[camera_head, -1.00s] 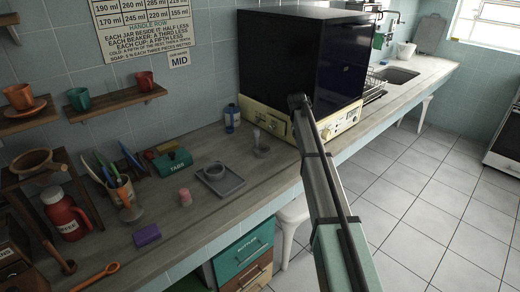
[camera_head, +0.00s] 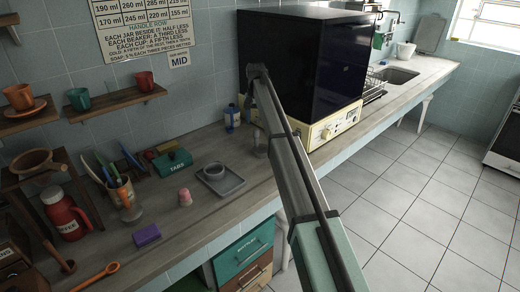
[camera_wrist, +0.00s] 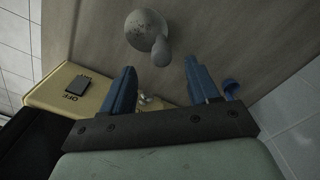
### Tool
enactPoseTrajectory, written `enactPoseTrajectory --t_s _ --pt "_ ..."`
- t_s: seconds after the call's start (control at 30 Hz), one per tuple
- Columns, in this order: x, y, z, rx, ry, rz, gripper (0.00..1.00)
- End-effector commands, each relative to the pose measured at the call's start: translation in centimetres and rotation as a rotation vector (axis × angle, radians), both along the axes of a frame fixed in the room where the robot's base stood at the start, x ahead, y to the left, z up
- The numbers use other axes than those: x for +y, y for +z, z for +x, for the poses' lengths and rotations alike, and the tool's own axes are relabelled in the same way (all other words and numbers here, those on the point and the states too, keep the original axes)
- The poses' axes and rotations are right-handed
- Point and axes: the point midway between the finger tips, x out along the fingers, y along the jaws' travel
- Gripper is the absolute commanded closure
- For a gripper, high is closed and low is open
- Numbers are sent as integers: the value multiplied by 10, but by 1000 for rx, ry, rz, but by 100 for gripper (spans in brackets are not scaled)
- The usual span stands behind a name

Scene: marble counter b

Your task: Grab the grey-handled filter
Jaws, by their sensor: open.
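A small grey upright item (camera_head: 260,146), which I take for the grey-handled filter, stands on the counter at the front left of the black machine. My arm partly covers it in the head view. In the wrist view it shows from above at the top as a speckled grey round part (camera_wrist: 143,30) with a smaller rounded grey part beside it, likely the handle. My gripper (camera_wrist: 160,84) is open, its blue fingers apart and nothing between them. The item lies beyond the fingertips, not touching them. In the head view the arm's end (camera_head: 257,73) is raised in front of the machine; its fingers cannot be made out.
The tall black machine (camera_head: 310,60) with a cream base (camera_head: 335,124) stands close right of the item. A blue-white bottle (camera_head: 231,118) is behind left.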

Motion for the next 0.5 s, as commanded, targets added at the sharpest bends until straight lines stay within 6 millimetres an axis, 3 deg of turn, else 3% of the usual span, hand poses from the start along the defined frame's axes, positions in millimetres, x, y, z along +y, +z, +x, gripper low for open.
enactPoseTrajectory --t_s 0.13,0.5 --pt "0 -23 0 0 0 0 40" --pt "1 -47 -1 0 0 0 40"
